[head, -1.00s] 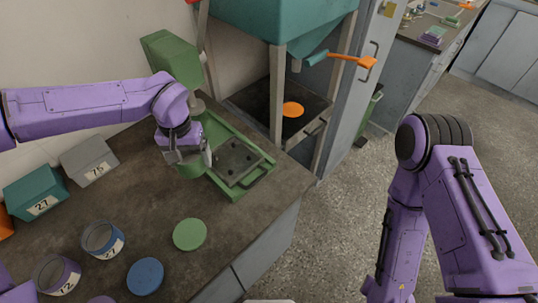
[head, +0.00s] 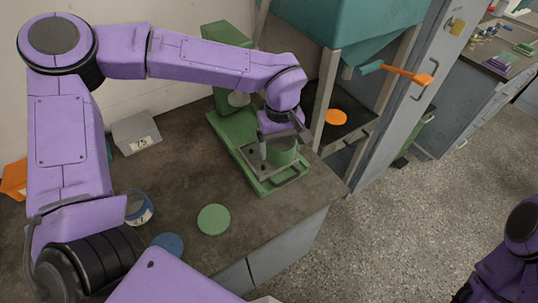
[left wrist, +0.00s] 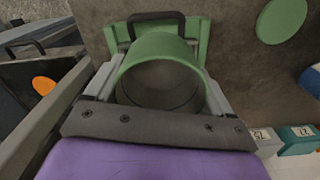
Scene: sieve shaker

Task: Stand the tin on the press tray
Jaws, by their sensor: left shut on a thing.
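The green tin (head: 284,155) is upright between the fingers of my left gripper (head: 284,143), which is shut on it. In the left wrist view the tin (left wrist: 160,47) shows its open top and its inside, with a finger on each side. The press tray (head: 258,165), a grey plate in a green frame with a black front handle, lies under the tin. The tray's frame also shows in the left wrist view (left wrist: 114,36). I cannot tell whether the tin's base touches the plate. My right gripper is out of view.
The green press body (head: 228,90) stands behind the tray. A green lid (head: 213,219), a blue lid (head: 168,245) and a tin (head: 140,210) are on the bench, partly behind my left arm. A grey box (head: 137,133) stands by the wall. A teal hopper (head: 335,30) rises at the right.

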